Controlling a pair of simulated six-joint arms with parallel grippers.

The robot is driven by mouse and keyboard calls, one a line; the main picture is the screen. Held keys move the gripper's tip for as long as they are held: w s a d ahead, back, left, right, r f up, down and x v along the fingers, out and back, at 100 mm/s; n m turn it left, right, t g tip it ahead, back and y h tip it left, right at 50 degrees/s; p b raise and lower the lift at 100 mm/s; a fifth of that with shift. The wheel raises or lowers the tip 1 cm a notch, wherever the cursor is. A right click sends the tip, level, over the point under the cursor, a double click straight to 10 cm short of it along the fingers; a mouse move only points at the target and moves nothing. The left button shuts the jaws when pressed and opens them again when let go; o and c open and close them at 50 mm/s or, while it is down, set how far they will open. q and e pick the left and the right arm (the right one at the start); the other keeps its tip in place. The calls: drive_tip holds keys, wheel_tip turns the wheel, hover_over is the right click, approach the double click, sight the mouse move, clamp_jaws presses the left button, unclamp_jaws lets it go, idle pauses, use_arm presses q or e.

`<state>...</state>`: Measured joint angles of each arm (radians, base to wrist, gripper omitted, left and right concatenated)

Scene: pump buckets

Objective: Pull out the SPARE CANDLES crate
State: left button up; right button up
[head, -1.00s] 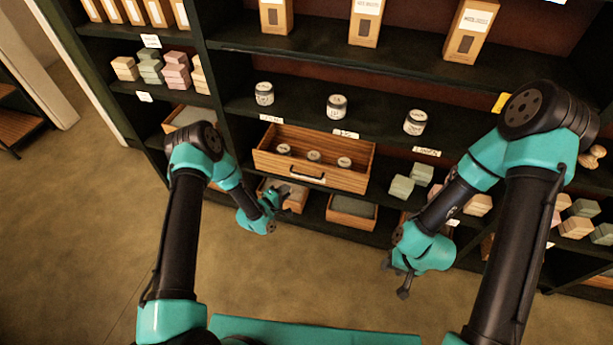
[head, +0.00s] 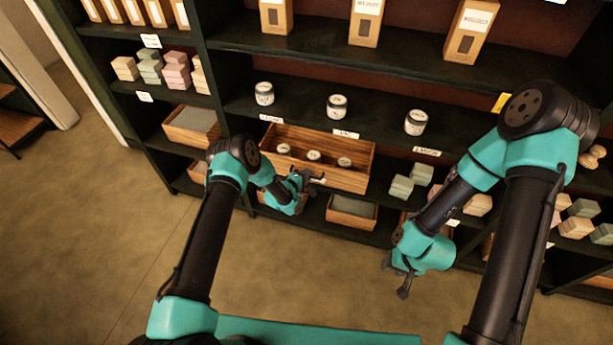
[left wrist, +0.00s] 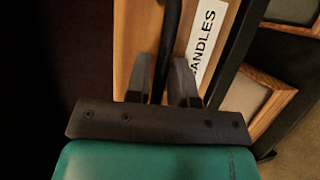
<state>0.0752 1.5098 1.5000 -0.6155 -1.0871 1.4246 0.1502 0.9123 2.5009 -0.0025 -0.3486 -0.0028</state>
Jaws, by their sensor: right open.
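A wooden crate (head: 345,178) with several small tins inside sits on the middle shelf, its front standing out past the shelf edge. In the left wrist view its wooden front (left wrist: 140,30) carries a white label (left wrist: 205,50) reading "ANDLES", its start cut off. My left gripper (head: 312,178) is at the crate's front. In the left wrist view, its two fingers (left wrist: 160,78) stand apart on either side of the black handle (left wrist: 170,25), with small gaps visible. My right gripper (head: 396,280) is open and empty, low in front of the shelving, away from the crate.
Other wooden crates stand at left (head: 192,127) and below (head: 352,211). Several labelled tins (head: 336,106) stand on the shelf above. Green soap blocks (head: 401,187) lie right of the crate. The floor (head: 120,240) in front is open.

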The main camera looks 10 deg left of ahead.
use_arm(q)
drive_tip(key=shift+c, duration=0.3)
clamp_jaws()
